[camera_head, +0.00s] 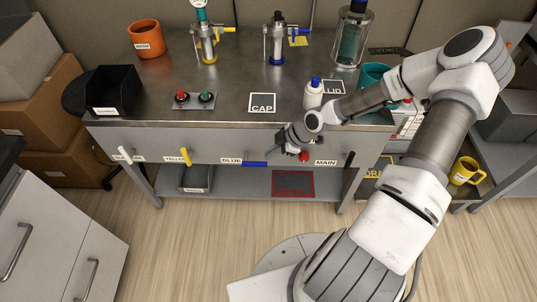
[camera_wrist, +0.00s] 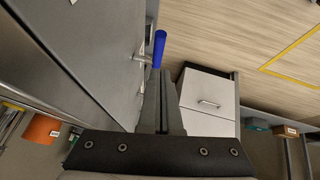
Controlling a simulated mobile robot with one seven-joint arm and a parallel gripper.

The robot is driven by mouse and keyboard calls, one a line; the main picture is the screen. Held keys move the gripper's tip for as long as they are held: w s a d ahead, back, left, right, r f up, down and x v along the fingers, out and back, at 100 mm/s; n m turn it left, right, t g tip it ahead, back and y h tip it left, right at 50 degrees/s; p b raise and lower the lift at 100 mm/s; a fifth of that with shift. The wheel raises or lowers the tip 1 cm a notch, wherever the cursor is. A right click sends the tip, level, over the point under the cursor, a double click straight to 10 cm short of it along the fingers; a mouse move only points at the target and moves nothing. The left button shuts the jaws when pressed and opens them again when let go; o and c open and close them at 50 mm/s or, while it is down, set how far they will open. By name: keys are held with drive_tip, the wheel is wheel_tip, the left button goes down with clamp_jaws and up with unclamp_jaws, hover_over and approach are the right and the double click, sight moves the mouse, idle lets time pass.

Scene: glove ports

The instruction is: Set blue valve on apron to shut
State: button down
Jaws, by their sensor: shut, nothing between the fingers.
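The blue valve handle (camera_head: 256,164) is on the grey apron (camera_head: 225,143) at the front of the bench, right of the BLUE label (camera_head: 231,162). The handle lies level, along the apron. In the wrist view the blue handle (camera_wrist: 159,48) stands out on a metal stem, just beyond my fingertips. My gripper (camera_head: 277,151) is in front of the apron, above and right of the handle's right end. In the wrist view my gripper (camera_wrist: 161,72) is shut and empty. I cannot tell whether it touches the handle.
A white valve (camera_head: 124,154) and a yellow valve (camera_head: 185,156) are to the left on the apron. A red valve (camera_head: 304,156) by the MAIN label (camera_head: 326,162) is close right of my gripper. A lower shelf (camera_head: 235,184) runs beneath. Floor in front is clear.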

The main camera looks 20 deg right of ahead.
drive_tip(key=d+f+p+v, duration=0.1)
drive_tip(key=p+v, duration=0.1)
drive_tip(key=v, duration=0.5)
drive_tip(key=shift+s+d+r, duration=0.15)
drive_tip(key=shift+s+d, duration=0.05)
drive_tip(key=shift+s, duration=0.05)
